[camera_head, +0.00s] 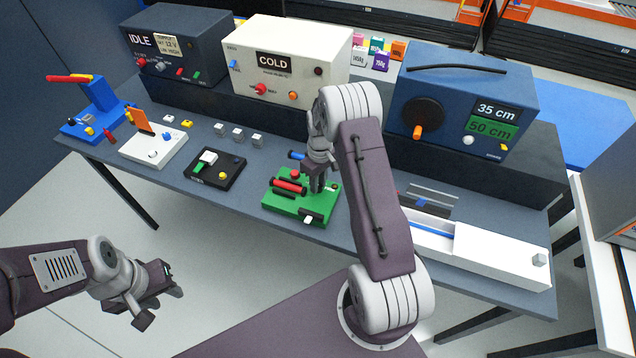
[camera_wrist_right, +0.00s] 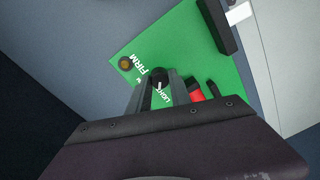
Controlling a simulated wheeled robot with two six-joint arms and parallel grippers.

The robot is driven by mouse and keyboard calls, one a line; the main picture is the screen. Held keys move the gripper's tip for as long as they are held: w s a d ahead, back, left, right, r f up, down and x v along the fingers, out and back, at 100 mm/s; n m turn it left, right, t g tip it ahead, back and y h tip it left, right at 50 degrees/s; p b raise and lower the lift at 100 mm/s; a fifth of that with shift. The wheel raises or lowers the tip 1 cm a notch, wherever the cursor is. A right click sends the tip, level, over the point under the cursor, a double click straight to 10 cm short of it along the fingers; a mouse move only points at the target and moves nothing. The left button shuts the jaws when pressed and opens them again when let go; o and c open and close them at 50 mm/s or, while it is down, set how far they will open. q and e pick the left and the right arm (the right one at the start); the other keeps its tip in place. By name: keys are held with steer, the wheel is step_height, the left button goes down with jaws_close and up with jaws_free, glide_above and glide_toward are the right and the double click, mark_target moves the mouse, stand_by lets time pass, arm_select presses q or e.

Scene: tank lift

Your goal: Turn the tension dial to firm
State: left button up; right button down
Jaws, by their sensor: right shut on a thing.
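The green board (camera_head: 285,207) lies on the table's front part and fills the middle of the right wrist view (camera_wrist_right: 192,48). Its black tension dial (camera_wrist_right: 160,74) has a white pointer mark, which looks turned towards the printed word LIGHT. The word FIRM (camera_wrist_right: 137,65) is printed on the other side of the dial. My right gripper (camera_head: 317,189) reaches down to the board and is shut on the dial, hiding it in the head view. My left gripper (camera_head: 163,306) is open and empty, in front of the table at the lower left.
The board also carries a red roller (camera_head: 290,186), a red button (camera_head: 295,173) and a black clamp (camera_head: 311,215). A black box (camera_head: 215,171) is left of it, and a white tray (camera_head: 500,252) is right. Blue (camera_head: 463,100) and cream (camera_head: 288,60) machines stand behind.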

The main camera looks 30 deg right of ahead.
steer(key=m, duration=0.5)
steer(key=shift+d+r, duration=0.1)
steer(key=m, duration=1.1)
steer(key=shift+t, duration=0.4)
steer(key=m, duration=0.5)
steer(key=shift+m, duration=0.5)
steer(key=c, duration=1.2)
jaws_free()
steer(key=shift+c, duration=0.2)
steer(key=shift+o, duration=0.3)
steer(key=shift+s, duration=0.15)
